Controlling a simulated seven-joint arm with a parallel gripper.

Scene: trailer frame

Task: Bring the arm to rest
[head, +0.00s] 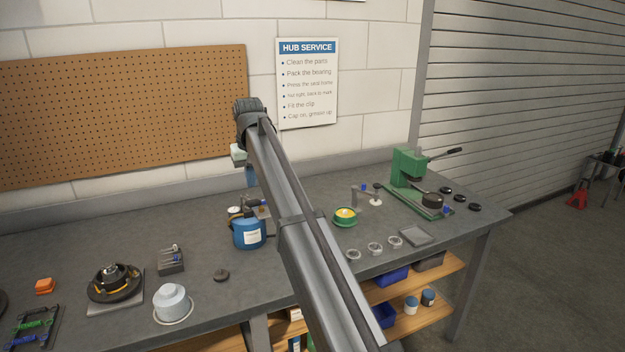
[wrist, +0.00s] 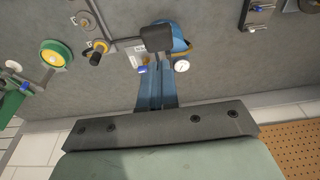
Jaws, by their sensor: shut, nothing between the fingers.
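My gripper (head: 250,178) shows partly behind my arm in the head view, its blue fingers pointing down above the back of the workbench (head: 215,290). In the wrist view my gripper (wrist: 158,70) has its blue fingers together, with nothing seen between them. Below it stands a blue canister (head: 249,234) with a white label and fittings on top. The canister also shows in the wrist view (wrist: 181,32), partly hidden by a dark block near the fingertips. The gripper looks apart from the bench and its objects.
A green press (head: 408,168) stands at the bench's right end. A pegboard (head: 120,110) and a sign (head: 308,85) hang behind.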

